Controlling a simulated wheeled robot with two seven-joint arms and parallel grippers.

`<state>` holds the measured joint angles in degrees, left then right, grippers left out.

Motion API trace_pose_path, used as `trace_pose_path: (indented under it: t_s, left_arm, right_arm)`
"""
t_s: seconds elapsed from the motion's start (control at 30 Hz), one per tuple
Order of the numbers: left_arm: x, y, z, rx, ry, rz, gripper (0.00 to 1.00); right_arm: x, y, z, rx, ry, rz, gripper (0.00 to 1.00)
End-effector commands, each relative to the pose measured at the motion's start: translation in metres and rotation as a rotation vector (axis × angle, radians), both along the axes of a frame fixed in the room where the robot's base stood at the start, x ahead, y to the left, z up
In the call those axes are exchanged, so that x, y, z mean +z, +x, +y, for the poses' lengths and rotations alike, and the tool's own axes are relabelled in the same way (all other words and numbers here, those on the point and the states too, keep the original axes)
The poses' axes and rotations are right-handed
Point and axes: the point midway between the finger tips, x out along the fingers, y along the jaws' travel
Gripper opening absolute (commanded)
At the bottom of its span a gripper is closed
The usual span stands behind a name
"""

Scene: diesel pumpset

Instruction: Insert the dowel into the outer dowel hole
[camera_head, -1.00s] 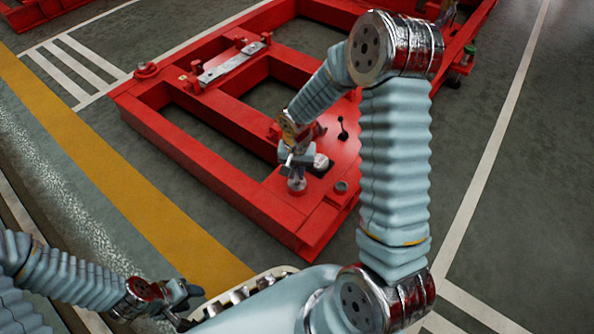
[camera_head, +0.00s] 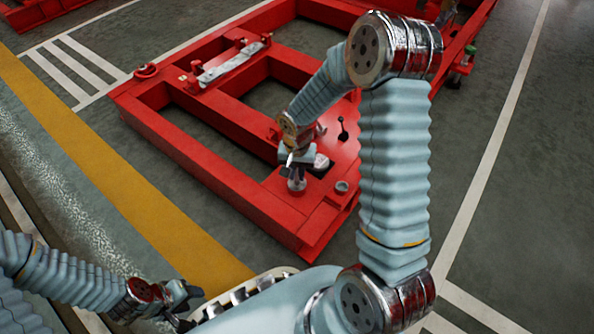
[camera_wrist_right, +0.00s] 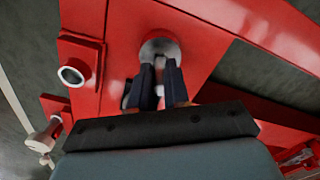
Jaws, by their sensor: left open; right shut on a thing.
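My right gripper (camera_wrist_right: 160,78) is shut on the dowel (camera_wrist_right: 160,66), a small pale piece mostly hidden between the dark fingers. The fingertips are right at a round silver collar (camera_wrist_right: 160,47) on the red frame. The collar also shows under the gripper in the head view (camera_head: 297,185). I cannot tell whether the dowel's tip is inside its hole. A second, open ring-shaped hole (camera_wrist_right: 72,75) lies to the left in the wrist view and to the right of the gripper in the head view (camera_head: 341,187). My left gripper (camera_head: 190,295) is open, low at the left.
The red frame (camera_head: 190,140) has wide openings and carries a grey metal bar (camera_head: 232,65). A small black lever (camera_head: 342,130) stands behind the right gripper. A light tray with several grey parts (camera_head: 250,286) is near my left gripper. The floor at right is clear.

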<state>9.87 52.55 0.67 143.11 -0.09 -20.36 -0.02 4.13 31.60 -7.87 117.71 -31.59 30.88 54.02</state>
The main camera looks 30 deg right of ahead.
Motion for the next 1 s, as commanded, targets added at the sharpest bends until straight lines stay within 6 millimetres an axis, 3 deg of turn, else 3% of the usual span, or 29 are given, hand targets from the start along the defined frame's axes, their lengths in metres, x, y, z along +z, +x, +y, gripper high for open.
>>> trace_pose_path:
  t_s: [1.0]
  left_arm:
    - [-0.006,0.000,0.000,0.000,0.000,0.000,0.49]
  right_arm:
    - [-0.023,0.000,0.000,0.001,0.000,0.000,0.00]
